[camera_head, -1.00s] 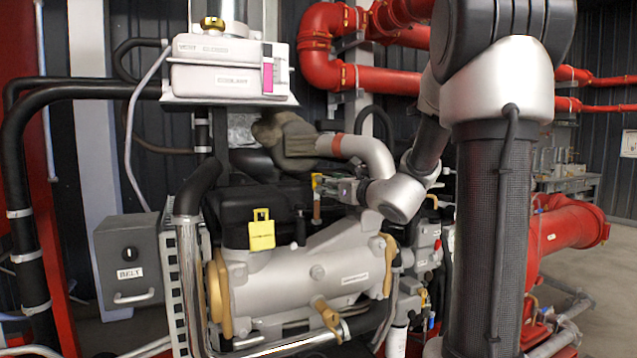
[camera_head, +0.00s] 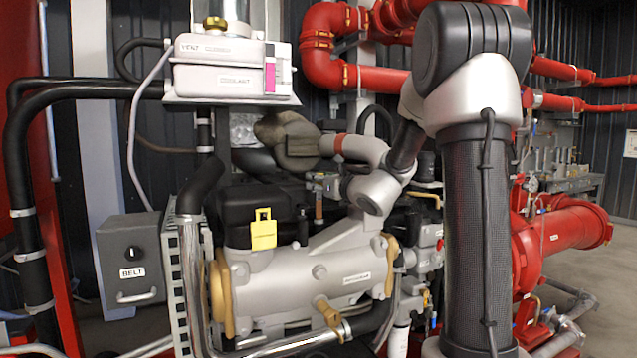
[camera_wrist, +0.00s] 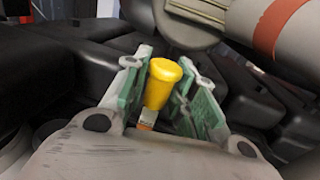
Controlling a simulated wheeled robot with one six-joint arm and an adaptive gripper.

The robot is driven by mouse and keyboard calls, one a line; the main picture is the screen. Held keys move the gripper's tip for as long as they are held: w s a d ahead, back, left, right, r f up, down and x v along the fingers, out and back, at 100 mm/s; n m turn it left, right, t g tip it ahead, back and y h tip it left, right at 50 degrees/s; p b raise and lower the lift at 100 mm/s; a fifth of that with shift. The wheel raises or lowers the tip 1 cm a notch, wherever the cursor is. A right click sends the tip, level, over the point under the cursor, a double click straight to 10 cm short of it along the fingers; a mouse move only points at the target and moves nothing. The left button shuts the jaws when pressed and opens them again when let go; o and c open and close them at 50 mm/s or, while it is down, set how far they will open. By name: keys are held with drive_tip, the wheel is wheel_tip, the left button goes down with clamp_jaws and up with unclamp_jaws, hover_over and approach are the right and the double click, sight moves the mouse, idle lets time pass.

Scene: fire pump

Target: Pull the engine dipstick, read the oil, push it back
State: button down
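The dipstick's yellow handle (camera_wrist: 163,82) stands between the two green-padded fingers of my gripper (camera_wrist: 160,95) in the wrist view. The fingers are apart on either side of it, and a narrow dark gap shows on the right side. Below the handle is a short orange-brown part (camera_wrist: 146,125), partly hidden by my gripper. In the head view my gripper (camera_head: 324,184) is small, behind the grey engine cylinder, above an orange-brown upright tube (camera_head: 319,206). The handle is hard to make out there.
A grey exhaust pipe (camera_head: 362,149) with a red band and a wrapped section (camera_head: 285,138) runs close above my gripper. A black engine cover (camera_head: 250,207) lies left of it. A yellow tag (camera_head: 263,232) stands on the grey cylinder (camera_head: 300,285). Red pipes (camera_head: 565,240) are at the right.

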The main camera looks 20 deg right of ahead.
sight(319, 196)
drive_tip(key=shift+f, duration=2.25)
drive_tip(key=c, duration=1.3)
unclamp_jaws()
drive_tip(key=s, duration=0.4)
drive_tip(key=s+d, duration=0.1)
drive_tip(key=s, duration=0.6)
drive_tip(key=shift+s+d, duration=0.4)
